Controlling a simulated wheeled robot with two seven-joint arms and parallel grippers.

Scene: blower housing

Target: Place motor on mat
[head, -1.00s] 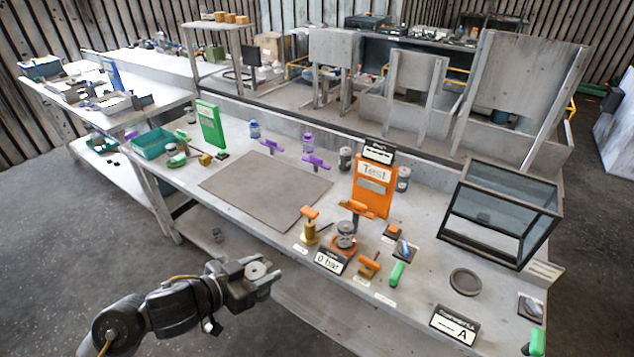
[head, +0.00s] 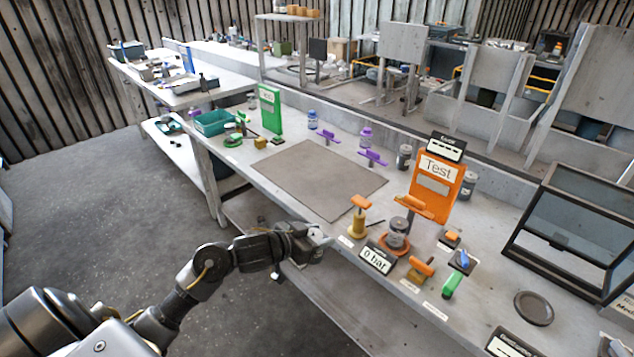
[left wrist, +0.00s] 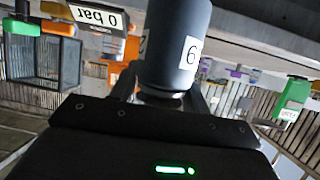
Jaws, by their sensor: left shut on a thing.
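My left gripper (head: 316,243) is in front of the bench's front edge, to the right of my forearm. In the left wrist view it is shut on a dark cylindrical motor (left wrist: 178,45) with white labels. In the head view the motor is largely hidden by the gripper and hard to make out. The mat (head: 312,180) is a flat grey-brown rectangle on the bench, bare, behind the gripper and apart from it. My right gripper is not in view.
An orange test stand (head: 436,185), a 0 bar display (head: 377,258) and orange-handled fixtures stand right of the mat. Purple clamps (head: 372,157) are at its back edge. A green panel (head: 270,108) and teal bin (head: 212,122) are at left. A glass-sided box (head: 570,230) stands far right.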

